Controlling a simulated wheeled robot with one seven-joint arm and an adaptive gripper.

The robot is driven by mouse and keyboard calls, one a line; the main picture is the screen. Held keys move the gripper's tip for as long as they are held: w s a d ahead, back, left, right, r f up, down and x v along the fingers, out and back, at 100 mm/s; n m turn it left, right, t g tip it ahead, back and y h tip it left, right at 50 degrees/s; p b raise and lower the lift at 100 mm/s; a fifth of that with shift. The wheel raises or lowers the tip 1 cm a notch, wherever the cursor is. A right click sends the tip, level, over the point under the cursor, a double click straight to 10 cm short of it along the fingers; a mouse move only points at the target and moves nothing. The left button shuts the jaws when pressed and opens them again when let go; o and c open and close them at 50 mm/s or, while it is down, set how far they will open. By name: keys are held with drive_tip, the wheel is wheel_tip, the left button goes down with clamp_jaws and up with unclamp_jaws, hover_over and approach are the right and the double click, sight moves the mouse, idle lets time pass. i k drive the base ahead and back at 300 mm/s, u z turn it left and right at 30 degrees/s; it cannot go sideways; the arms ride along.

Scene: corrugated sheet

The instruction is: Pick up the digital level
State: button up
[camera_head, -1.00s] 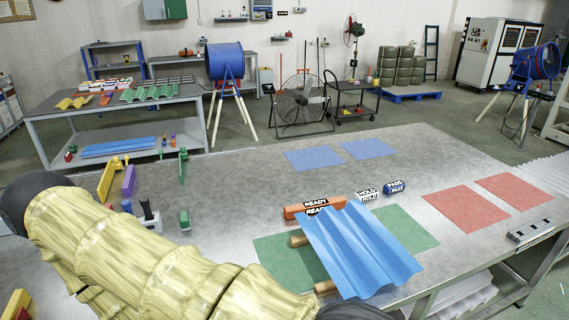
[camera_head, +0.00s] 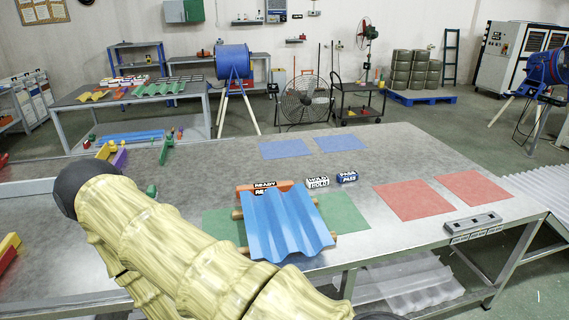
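I cannot pick out the digital level with certainty. A grey bar with dark round spots (camera_head: 472,222) lies at the right front edge of the near table and may be it. An orange bar (camera_head: 283,185) lies behind the blue corrugated sheet (camera_head: 280,222), with a black READY label at it. My arm, in a pale yellow cover, crosses the lower left and hides part of the table. My gripper is out of view.
The blue sheet rests on wooden rods over a green mat (camera_head: 348,217). A HOLD block (camera_head: 318,183) and a PASS block (camera_head: 347,177) stand behind it. Red mats (camera_head: 413,201) and blue mats (camera_head: 285,148) lie flat and bare. Coloured tools (camera_head: 110,152) stand at left, partly behind my arm.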

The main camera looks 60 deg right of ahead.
sight(258, 190)
drive_tip(key=z, duration=1.25)
